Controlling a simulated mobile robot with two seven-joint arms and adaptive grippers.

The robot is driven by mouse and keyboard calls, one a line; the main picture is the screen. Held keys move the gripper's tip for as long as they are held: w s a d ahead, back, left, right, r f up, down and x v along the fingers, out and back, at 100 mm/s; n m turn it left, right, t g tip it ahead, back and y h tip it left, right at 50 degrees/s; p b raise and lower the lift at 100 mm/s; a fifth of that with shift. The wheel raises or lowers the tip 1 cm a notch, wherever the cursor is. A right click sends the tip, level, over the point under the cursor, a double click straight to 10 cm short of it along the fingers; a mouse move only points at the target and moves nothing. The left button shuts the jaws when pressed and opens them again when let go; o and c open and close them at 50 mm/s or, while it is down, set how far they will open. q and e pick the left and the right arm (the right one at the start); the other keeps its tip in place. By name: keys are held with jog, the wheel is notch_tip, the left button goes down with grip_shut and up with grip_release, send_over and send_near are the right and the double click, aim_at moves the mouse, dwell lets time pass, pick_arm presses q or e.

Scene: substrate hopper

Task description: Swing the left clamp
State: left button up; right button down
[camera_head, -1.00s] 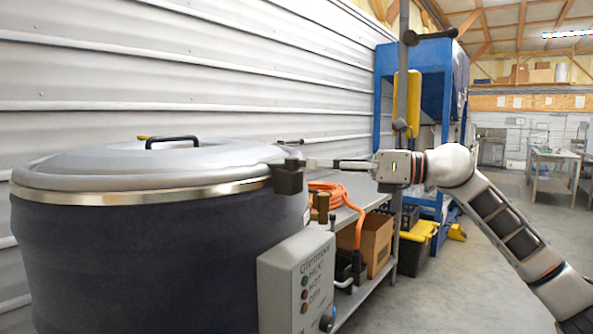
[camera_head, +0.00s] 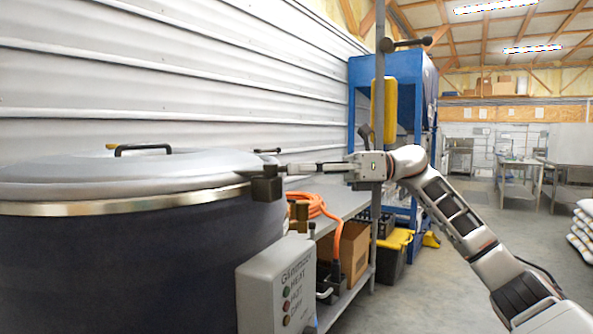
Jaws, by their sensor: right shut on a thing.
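The large dark hopper drum (camera_head: 120,265) fills the left side, with a grey lid (camera_head: 150,172) and a metal rim band. A dark clamp block (camera_head: 266,188) sits at the lid's right edge. My right gripper (camera_head: 287,169) comes in from the right, level with the rim, and is shut on the clamp's arm; the exact contact is small and partly hidden. Another small dark clamp piece (camera_head: 267,151) shows at the lid's back right. I cannot tell which clamp is the left one. My left gripper is not in view.
A black handle (camera_head: 143,149) stands on the lid. A grey control box (camera_head: 277,290) is on the drum's front. A shelf bench (camera_head: 345,204) with an orange hose (camera_head: 318,204) and a cardboard box (camera_head: 354,250) stands behind. A blue frame (camera_head: 398,70) stands further back.

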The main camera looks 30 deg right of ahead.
jog(key=c, duration=2.1)
grip_release()
jog(key=shift+c, duration=0.2)
jog(key=shift+d, duration=0.1)
jog(key=v, duration=1.2)
